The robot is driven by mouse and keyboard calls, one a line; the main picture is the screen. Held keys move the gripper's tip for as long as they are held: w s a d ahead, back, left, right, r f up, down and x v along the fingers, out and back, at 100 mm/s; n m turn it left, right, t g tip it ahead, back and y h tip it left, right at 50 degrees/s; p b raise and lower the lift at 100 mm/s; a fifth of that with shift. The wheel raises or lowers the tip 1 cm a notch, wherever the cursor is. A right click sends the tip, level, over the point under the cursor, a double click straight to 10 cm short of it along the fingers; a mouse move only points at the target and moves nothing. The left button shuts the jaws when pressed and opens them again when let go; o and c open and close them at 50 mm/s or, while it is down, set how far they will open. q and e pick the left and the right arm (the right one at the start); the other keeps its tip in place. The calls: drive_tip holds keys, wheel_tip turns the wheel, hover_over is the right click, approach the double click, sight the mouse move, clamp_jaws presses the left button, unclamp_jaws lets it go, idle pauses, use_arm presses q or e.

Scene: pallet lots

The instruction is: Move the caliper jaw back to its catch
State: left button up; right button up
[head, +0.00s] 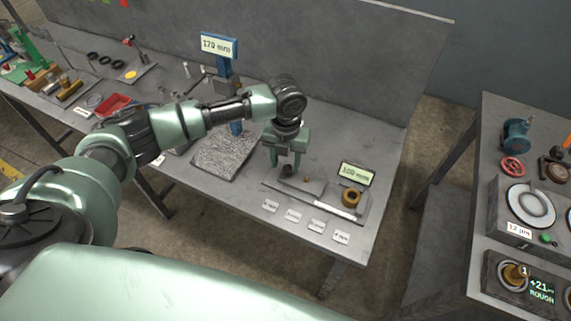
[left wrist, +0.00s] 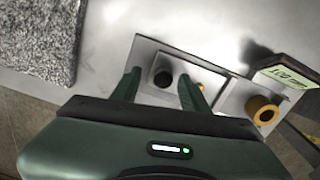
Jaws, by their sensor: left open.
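The caliper is a flat grey plate (head: 333,204) near the table's front edge, with a small display (head: 357,174) at its right end. A dark round knob (head: 287,171) stands on its left part, which I take to be on the jaw; it also shows in the left wrist view (left wrist: 163,78). A brass ring (head: 351,196) sits at the right end of the plate, also in the left wrist view (left wrist: 262,110). My left gripper (head: 285,165) points down with its fingers apart, one on each side of the knob. I cannot tell whether they touch it. My right gripper does not show.
A speckled granite plate (head: 225,152) with a blue stand and a display (head: 219,46) is left of the caliper. Several small label cards (head: 293,215) lie along the front edge. A second bench (head: 484,150) with gauges stands at the right, across a gap.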

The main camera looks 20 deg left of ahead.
use_arm(q)
drive_tip(key=r, duration=0.6)
drive_tip(key=shift+a+r+b, duration=0.1)
drive_tip(key=shift+a+b, duration=0.1)
drive_tip(key=shift+b, duration=0.15)
